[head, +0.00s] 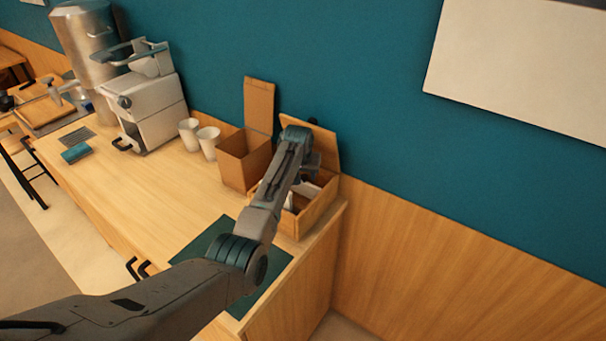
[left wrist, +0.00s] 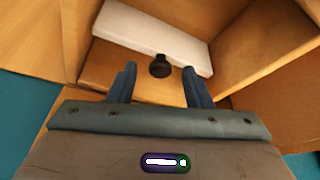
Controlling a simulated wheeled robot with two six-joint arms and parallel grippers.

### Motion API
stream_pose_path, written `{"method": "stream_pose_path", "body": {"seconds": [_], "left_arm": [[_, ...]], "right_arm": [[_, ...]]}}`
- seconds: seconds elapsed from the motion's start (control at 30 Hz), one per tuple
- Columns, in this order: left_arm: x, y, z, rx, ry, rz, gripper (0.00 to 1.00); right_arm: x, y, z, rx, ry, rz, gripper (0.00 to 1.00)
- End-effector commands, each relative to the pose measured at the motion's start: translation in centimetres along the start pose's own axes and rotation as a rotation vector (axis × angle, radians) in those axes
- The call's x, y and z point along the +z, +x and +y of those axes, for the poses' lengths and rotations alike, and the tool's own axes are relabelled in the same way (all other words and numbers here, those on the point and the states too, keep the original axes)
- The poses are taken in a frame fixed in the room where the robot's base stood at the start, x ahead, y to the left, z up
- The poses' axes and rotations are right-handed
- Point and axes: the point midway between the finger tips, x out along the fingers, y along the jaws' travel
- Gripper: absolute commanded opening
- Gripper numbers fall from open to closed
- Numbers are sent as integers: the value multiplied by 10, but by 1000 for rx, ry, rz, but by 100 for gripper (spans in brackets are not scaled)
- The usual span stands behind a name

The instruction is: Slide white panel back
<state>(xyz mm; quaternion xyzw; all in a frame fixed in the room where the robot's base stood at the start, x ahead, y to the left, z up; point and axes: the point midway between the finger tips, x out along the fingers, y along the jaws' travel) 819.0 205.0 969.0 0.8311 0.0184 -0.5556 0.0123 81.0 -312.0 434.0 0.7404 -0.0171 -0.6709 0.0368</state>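The white panel (left wrist: 150,32) lies inside a wooden box and spans its width in the left wrist view. In the head view a white piece shows inside the box (head: 318,212), partly hidden by my left arm. A black round knob (left wrist: 160,67) shows in front of the panel in the left wrist view; I cannot tell what it is fixed to. My left gripper (left wrist: 159,70) is open, its two blue fingers on either side of the knob in the picture, with nothing visibly held. In the head view my left arm reaches over the box. My right gripper is not in view.
The box's raised lid (head: 312,140) leans toward the blue wall. A brown open carton (head: 240,165) stands close to its left, then white cups (head: 208,142) and a white machine (head: 150,105). A dark green mat (head: 205,240) lies in front. Wooden walls close in around my gripper.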

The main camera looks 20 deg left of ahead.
Motion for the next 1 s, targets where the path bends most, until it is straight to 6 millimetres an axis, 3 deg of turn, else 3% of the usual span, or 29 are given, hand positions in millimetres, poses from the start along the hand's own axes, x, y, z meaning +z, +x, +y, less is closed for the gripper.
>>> {"method": "stream_pose_path", "body": {"seconds": [0.37, 0.57, 0.8, 1.0], "left_arm": [[0, -6, 0, 0, 0, 2, 45], [0, -33, 0, 1, -1, 5, 45], [0, -79, 1, 1, 0, 5, 45], [0, -102, 0, 0, 1, 1, 45]], "right_arm": [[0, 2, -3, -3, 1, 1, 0], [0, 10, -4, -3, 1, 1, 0], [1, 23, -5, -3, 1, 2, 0], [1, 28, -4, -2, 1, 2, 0]]}}
